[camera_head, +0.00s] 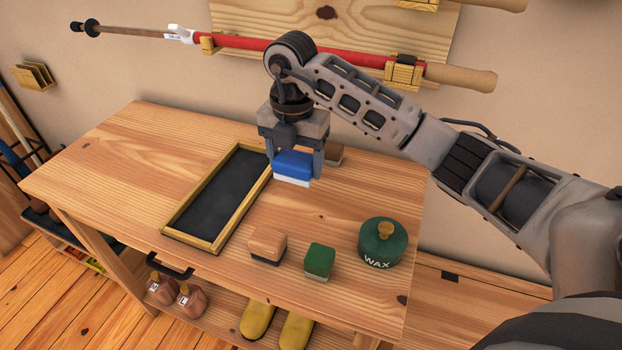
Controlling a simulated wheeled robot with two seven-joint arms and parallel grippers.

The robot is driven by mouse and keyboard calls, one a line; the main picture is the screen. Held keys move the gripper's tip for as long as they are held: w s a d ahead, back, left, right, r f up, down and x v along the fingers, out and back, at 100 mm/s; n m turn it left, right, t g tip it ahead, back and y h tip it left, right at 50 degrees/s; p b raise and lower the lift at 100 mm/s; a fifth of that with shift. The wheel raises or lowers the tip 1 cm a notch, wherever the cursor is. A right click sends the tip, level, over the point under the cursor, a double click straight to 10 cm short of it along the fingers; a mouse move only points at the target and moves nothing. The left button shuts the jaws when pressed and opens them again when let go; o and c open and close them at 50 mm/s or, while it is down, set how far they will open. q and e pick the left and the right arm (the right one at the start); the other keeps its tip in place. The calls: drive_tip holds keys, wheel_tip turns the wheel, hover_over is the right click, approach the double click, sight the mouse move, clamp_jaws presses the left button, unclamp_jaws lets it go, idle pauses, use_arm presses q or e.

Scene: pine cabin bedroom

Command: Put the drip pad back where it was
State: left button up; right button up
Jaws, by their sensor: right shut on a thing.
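My right gripper (293,158) points down over the bench and is shut on a blue block (294,164) with a white underside. The block is beside the right edge of a black pad in a light wooden frame (168,232). I cannot tell whether the block touches the bench top or hangs just above it. The framed pad lies flat on the bench (130,165) and is empty. I cannot tell for certain which of these is the drip pad. My left gripper is not in view.
A wooden block (267,243), a green block (319,261) and a green wax tin (382,242) stand toward the front right. Another brown block (334,154) is partly hidden behind the gripper. A red pole (300,50) hangs on the wall behind. The bench's left end is clear.

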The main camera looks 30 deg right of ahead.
hover_over(312, 195)
drive_tip(key=f, duration=0.4)
drive_tip(key=shift+a+f, duration=0.15)
drive_tip(key=shift+a, duration=0.1)
drive_tip(key=shift+d+f, duration=0.2)
drive_tip(key=shift+f, duration=1.7)
drive_tip(key=o, duration=0.9)
drive_tip(key=shift+p, duration=0.3)
drive_tip(key=shift+o, duration=0.2)
drive_tip(key=shift+r, duration=0.1)
wheel_tip(312, 195, up, 12)
drive_tip(key=shift+b, duration=0.3)
